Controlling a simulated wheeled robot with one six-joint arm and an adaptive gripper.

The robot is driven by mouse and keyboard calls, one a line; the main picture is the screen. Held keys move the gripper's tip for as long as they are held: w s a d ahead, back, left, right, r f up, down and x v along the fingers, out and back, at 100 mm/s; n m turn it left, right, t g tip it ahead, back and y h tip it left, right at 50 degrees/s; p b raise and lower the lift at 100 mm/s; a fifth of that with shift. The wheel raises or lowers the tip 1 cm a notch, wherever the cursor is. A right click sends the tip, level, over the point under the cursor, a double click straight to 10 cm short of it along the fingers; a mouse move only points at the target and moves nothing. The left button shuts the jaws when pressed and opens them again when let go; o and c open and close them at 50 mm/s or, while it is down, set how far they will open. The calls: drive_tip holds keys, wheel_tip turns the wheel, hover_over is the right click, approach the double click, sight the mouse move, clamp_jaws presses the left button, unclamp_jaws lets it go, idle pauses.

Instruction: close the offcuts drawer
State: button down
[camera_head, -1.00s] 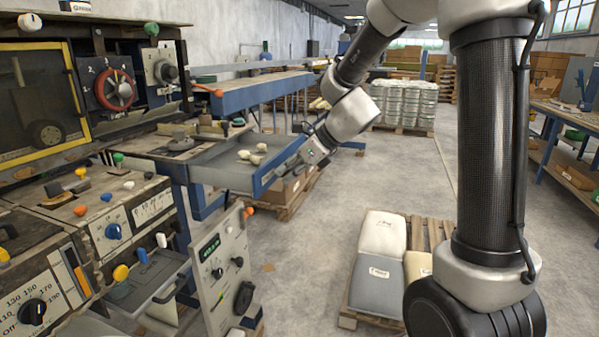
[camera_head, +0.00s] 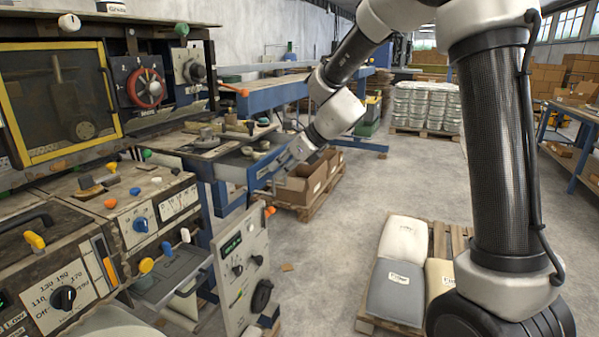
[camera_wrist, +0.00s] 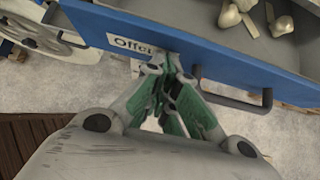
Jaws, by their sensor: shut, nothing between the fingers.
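The offcuts drawer is a grey tray with a blue front (camera_head: 264,169), standing partly out of the blue bench in the head view. In the wrist view its blue front (camera_wrist: 205,72) crosses the top, with a label (camera_wrist: 130,43) starting "Offc" and a dark bar handle (camera_wrist: 235,101). Several pale offcuts (camera_wrist: 234,12) lie inside. My gripper (camera_wrist: 172,68) is shut and empty, its green-padded fingertips at the front between label and handle. They look close against it; contact is hard to confirm. In the head view my gripper (camera_head: 277,178) is at the drawer's outer face.
An open cardboard box (camera_head: 300,189) on a pallet stands just beyond and below the drawer. A grey control panel (camera_head: 241,268) stands nearer, on the left. Sacks (camera_head: 397,292) lie on a pallet at front right. Open floor (camera_head: 345,195) lies between.

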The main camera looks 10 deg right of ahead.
drive_tip(key=w+a, duration=0.2)
drive_tip(key=a, duration=0.1)
drive_tip(key=w+a, duration=0.2)
drive_tip(key=a, duration=0.1)
drive_tip(key=w+a, duration=0.3)
drive_tip(key=shift+a, duration=0.25)
drive_tip(key=shift+w+a+r, duration=0.1)
drive_tip(key=shift+a, duration=0.05)
